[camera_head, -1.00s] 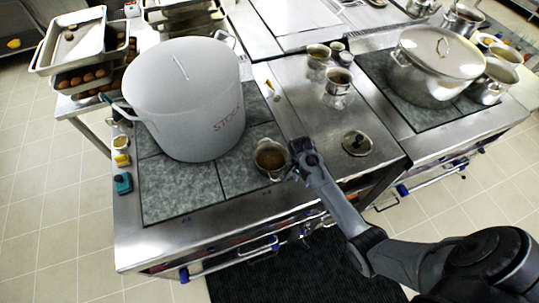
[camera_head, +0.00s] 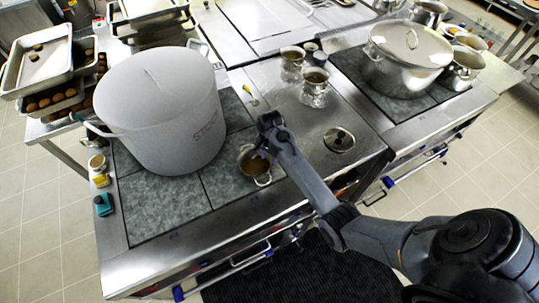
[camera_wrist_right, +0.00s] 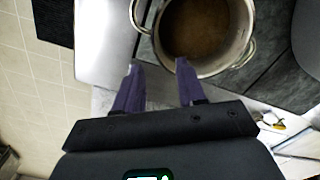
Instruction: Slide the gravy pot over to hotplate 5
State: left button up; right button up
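The gravy pot (camera_head: 253,167) is a small metal pot with two handles and brown liquid inside. It stands on the front right hotplate (camera_head: 222,188), near its right edge. My right gripper (camera_head: 264,150) is at the pot's far right side. In the right wrist view, the gripper's purple fingers (camera_wrist_right: 158,74) are apart with nothing clear between them. One fingertip overlaps the rim of the gravy pot (camera_wrist_right: 205,35); I cannot tell whether it touches. I cannot read which hotplate is number 5. My left gripper is not in view.
A large white stockpot (camera_head: 162,110) covers much of the hotplates left of the gravy pot. A round lid (camera_head: 339,140) lies on the steel top to the right. Metal pots (camera_head: 315,88) stand behind it. A lidded pot (camera_head: 404,58) is on the far right stove.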

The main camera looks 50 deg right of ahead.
notch_tip(320, 180, down, 10)
jog(key=shift+f, duration=0.25)
dwell(0.4)
grip_shut()
dwell(1.4)
